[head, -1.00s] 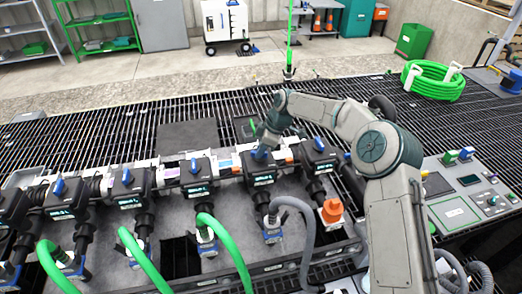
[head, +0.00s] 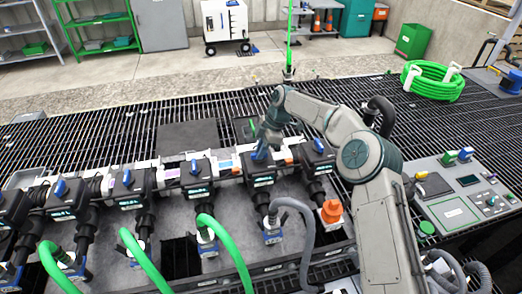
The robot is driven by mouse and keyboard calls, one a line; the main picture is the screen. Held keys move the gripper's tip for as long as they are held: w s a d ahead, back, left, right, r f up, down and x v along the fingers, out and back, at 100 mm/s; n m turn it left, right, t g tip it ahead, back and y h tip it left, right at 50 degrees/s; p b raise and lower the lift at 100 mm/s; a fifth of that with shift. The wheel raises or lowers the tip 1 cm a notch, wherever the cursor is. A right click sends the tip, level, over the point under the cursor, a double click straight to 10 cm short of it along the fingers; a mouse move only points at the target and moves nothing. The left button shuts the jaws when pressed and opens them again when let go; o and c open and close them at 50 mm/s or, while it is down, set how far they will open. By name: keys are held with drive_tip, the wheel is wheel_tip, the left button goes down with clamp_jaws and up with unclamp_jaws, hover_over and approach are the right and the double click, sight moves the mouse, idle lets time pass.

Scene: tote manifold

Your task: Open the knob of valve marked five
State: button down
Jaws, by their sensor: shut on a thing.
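A row of black valve boxes with blue knobs runs across the manifold. My gripper (head: 264,143) reaches down onto the blue knob (head: 260,153) of the second valve box from the right (head: 262,174) and is shut on it. The fingers partly hide this knob, and it looks slanted. The number markings are too small to read. Neighbouring valves show a blue knob to the left (head: 194,167) and one to the right (head: 318,145).
Green hoses (head: 226,240) and a grey hose (head: 305,225) rise in front of the valves. An orange fitting (head: 332,211) stands below the rightmost valve. A control panel (head: 455,195) lies to the right. Dark grating (head: 110,125) behind the manifold is mostly clear.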

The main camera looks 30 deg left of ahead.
drive_tip(key=shift+w, duration=0.15)
drive_tip(key=c, duration=1.4)
unclamp_jaws()
drive_tip(key=shift+d, duration=0.15)
drive_tip(key=shift+c, duration=0.2)
drive_tip(key=v, duration=1.3)
drive_tip(key=shift+w+r, duration=0.15)
drive_tip(key=shift+r, duration=0.2)
